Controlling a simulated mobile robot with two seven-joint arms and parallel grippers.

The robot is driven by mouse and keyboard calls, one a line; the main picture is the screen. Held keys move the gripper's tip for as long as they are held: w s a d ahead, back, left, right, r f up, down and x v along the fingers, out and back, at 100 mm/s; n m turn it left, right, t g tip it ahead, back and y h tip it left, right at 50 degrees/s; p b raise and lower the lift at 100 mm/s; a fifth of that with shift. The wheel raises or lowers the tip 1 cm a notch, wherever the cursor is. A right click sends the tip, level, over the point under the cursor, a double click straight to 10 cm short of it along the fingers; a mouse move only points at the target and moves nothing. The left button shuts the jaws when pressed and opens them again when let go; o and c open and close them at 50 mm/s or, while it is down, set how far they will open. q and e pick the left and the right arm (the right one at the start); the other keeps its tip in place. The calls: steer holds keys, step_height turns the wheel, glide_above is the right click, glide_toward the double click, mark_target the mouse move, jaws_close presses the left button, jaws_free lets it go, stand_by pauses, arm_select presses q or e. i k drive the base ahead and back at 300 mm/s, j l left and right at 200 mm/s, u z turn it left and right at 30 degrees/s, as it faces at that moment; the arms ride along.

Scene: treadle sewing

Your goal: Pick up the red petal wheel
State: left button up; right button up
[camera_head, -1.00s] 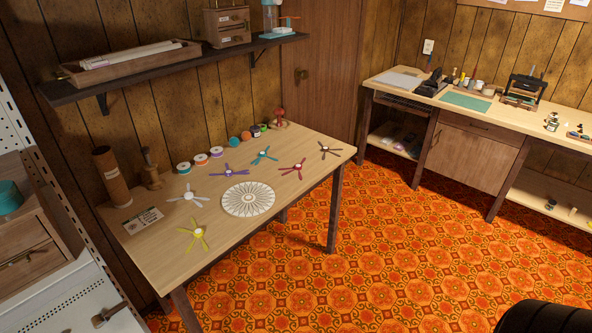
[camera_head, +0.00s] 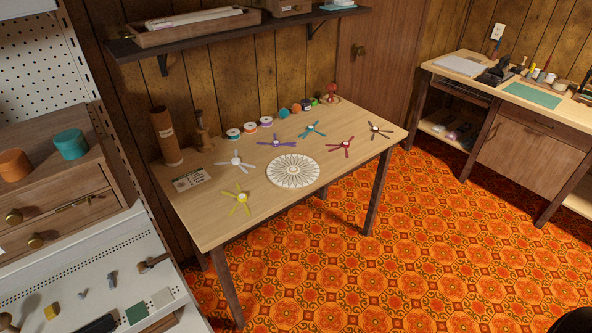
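The red petal wheel (camera_head: 342,147) lies flat on the light wooden table (camera_head: 262,207), right of centre. It has several thin dark red petals around a pale hub. A teal petal wheel (camera_head: 312,130) lies to its left and a dark brown one (camera_head: 379,130) to its right. Purple (camera_head: 277,141), white (camera_head: 236,161) and yellow (camera_head: 241,197) petal wheels lie further left. A round white patterned doily (camera_head: 293,171) lies in front of the red wheel, apart from it. Neither of my grippers shows in the head view.
Thread spools (camera_head: 250,128) line the table's back edge, with a brown cylinder (camera_head: 165,136) at the back left. A dark shelf (camera_head: 130,51) hangs above. A drawer cabinet (camera_head: 60,205) stands at the left. Patterned floor (camera_head: 370,270) is open in front and right.

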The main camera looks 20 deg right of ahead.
mark_target(345, 144)
steer(key=i+l, duration=0.2)
steer(key=l, duration=0.15)
steer(key=i+l+u, duration=0.1)
steer(key=i+l, duration=0.3)
steer(key=l, duration=0.25)
steer(key=i+u, duration=0.05)
